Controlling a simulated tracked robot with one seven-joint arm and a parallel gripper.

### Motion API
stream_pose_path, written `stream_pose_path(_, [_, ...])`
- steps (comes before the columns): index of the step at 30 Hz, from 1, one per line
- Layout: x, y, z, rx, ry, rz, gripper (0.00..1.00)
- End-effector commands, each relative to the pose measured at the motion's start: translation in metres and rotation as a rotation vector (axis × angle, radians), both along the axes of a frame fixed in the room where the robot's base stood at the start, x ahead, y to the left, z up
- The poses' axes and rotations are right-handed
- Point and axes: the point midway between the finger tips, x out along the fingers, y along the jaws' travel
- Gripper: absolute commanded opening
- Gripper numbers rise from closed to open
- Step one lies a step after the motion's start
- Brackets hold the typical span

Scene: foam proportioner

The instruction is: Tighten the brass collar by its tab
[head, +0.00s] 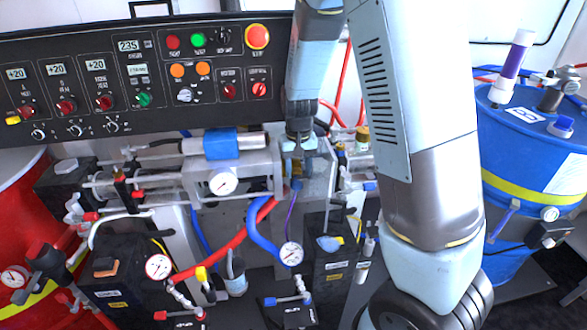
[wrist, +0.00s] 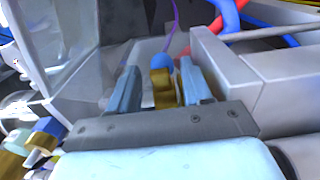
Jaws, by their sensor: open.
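My gripper (wrist: 160,69) is open in the wrist view, with one pale blue finger on each side of a brass-coloured piece (wrist: 163,92). This piece looks like the brass collar or its tab; most of it is hidden behind the gripper body. Whether either finger touches it I cannot tell. A rounded blue end (wrist: 161,62) shows just beyond it. In the head view my gripper (head: 297,172) points down beside the grey pump block, and the collar cannot be made out there.
A grey block wall (wrist: 225,72) stands close to the right finger in the wrist view. In the head view, a pressure gauge (head: 223,184) is left of my gripper, with red (head: 232,240) and blue hoses (head: 262,235) below. A black control panel (head: 130,80) stands behind.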

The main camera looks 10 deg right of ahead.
Motion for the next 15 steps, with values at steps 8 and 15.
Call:
stream_pose_path(8, [-0.0001,0.0002,0.0001,0.000,0.000,0.000,0.42])
stream_pose_path(15, [-0.0001,0.0003,0.0003,0.000,0.000,0.000,0.19])
